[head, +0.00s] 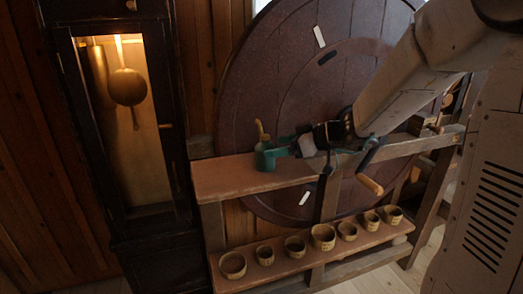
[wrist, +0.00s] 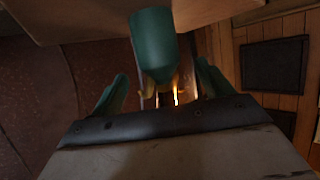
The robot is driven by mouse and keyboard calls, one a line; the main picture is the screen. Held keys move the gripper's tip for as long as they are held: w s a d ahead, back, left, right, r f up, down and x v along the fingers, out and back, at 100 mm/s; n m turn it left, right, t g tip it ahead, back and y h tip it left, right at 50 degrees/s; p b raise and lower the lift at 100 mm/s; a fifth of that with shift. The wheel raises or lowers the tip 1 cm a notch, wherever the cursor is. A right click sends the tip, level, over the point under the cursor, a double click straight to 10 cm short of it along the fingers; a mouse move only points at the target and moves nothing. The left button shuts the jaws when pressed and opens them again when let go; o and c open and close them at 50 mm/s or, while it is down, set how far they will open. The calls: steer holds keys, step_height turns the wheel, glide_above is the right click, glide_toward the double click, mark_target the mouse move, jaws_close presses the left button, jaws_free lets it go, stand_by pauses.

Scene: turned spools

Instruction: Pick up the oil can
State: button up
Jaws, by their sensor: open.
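The oil can (head: 264,157) is a small teal can with a yellowish spout. It stands upright on the upper wooden shelf in the head view, near the middle. My gripper (head: 279,150) reaches in from the right at the can's height, its teal fingers close beside it. In the wrist view the can (wrist: 153,42) appears upside down, centred between the two teal fingertips of my gripper (wrist: 161,72). The fingers are apart, with a gap on each side of the can. I cannot tell how deep the can sits between them.
The upper shelf (head: 225,178) bears the can. Several small wooden cups, one of them the middle cup (head: 323,237), line the lower shelf (head: 245,283). A large dark wooden wheel (head: 270,60) stands behind. A lit clock case (head: 150,170) stands left. A crank handle (head: 370,185) hangs below my arm.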

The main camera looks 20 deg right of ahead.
mark_target(264, 139)
steer(key=x, duration=0.7)
steer(key=shift+w+a+f, duration=0.15)
steer(key=shift+w+f, duration=0.05)
steer(key=shift+f, duration=0.1)
steer(key=c, duration=1.1)
steer(key=shift+r, duration=0.1)
steer(key=shift+c, duration=0.2)
steer(key=shift+r, duration=0.55)
step_height(264, 139, up, 2)
steer(key=shift+r, duration=0.1)
steer(key=shift+v, duration=0.75)
steer(key=s+d+r, duration=0.1)
steer(key=s+d, duration=0.6)
steer(key=s, duration=0.5)
steer(key=shift+s+d, duration=0.3)
steer(key=shift+d, duration=0.1)
